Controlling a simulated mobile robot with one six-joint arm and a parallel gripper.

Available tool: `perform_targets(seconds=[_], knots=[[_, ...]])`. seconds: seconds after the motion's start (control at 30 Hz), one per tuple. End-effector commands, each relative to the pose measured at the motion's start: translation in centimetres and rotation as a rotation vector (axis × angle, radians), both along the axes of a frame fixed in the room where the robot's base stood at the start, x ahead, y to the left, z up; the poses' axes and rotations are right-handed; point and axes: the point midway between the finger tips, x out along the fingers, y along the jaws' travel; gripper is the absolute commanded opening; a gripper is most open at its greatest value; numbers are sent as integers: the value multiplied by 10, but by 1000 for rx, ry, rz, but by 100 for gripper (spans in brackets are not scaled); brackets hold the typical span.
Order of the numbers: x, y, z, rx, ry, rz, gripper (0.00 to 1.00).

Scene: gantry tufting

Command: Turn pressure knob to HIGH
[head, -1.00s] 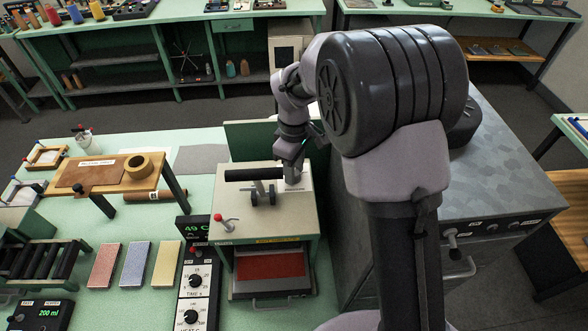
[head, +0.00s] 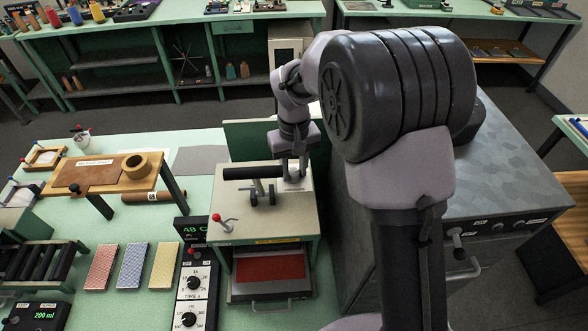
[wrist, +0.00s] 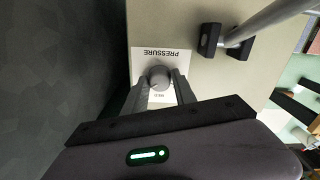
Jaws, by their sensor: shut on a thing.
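The pressure knob (wrist: 160,77) is a small grey round knob on a white label plate (wrist: 142,62) marked PRESSURE, upside down in the wrist view. A smaller word beside the knob looks like MED; other markings are hidden behind my fingers. The plate is on the cream top of a press (head: 310,208). My gripper (wrist: 161,86) is shut on the knob, one finger on each side. In the head view my gripper (head: 294,172) points down at the back right of the press top, and the knob is hidden between its fingers.
A black-handled lever (head: 252,173) stands just left of my gripper. A red-tipped small lever (head: 225,223) is at the press's front left. A control box with dials (head: 194,283) stands left of the press. A grey metal cabinet (head: 500,185) is on the right.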

Motion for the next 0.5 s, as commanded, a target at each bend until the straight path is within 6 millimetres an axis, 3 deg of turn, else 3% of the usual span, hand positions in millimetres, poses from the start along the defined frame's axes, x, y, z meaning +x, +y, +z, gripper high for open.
perform_targets(seconds=[0.5], knots=[[0, 0, 0, 0, -1, -34, 0]])
